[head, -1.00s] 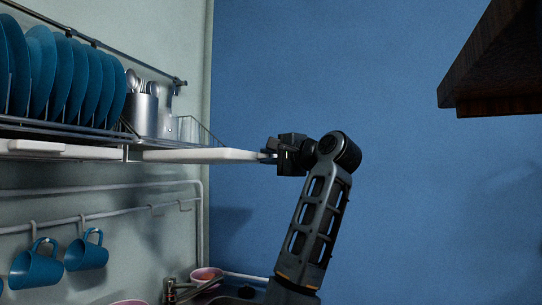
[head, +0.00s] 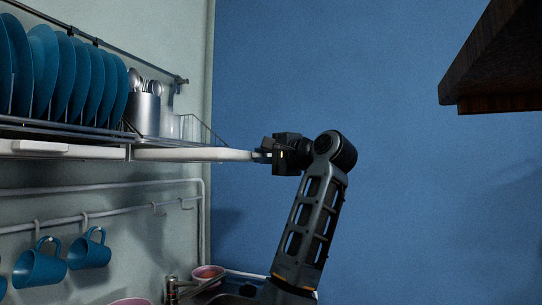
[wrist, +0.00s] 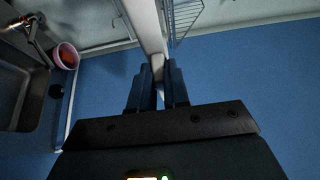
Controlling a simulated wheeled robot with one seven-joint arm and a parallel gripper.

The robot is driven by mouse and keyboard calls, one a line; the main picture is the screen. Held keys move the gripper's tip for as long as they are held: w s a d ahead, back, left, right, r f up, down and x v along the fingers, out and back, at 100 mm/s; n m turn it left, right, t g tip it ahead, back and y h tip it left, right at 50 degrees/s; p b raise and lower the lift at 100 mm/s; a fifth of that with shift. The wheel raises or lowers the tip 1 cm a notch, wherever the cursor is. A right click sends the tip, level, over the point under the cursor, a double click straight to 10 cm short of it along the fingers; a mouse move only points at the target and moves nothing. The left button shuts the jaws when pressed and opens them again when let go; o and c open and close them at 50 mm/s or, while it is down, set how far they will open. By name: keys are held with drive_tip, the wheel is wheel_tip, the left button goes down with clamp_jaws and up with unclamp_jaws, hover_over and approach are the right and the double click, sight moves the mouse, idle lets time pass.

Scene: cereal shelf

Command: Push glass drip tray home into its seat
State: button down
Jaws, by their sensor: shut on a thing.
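The glass drip tray (head: 193,155) is a long white slab under the right part of the wire dish rack, with its right end sticking out to the right. My gripper (head: 262,153) is shut on that outer end. In the wrist view, the two fingers (wrist: 159,88) close on either side of the tray's pale edge (wrist: 146,27). The tray looks roughly level. Whether its inner end is fully in its seat cannot be told.
Above the tray, the wire rack (head: 75,131) holds several blue plates (head: 62,75), a cutlery holder (head: 143,114) and glasses (head: 187,128). Another white tray (head: 65,150) lies to the left. Blue mugs (head: 40,264) hang below. A dark cabinet (head: 500,65) hangs at upper right.

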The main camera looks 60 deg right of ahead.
drive_tip(key=shift+s+d+r, duration=0.1)
drive_tip(key=shift+s+d, duration=0.1)
drive_tip(key=shift+s, duration=0.05)
drive_tip(key=shift+w, duration=0.8)
drive_tip(key=shift+w+a+p, duration=0.25)
drive_tip(key=shift+w+p, duration=0.3)
drive_tip(key=shift+w, duration=2.7)
drive_tip(key=shift+w+a+p, duration=0.2)
drive_tip(key=shift+w+p, duration=0.4)
drive_tip(key=shift+w, duration=2.65)
drive_tip(key=shift+w+a+p, duration=0.25)
drive_tip(key=shift+w+p, duration=0.3)
drive_tip(key=shift+w, duration=3.15)
drive_tip(key=c, duration=1)
unclamp_jaws()
drive_tip(key=shift+c, duration=0.2)
drive_tip(key=shift+r, duration=0.15)
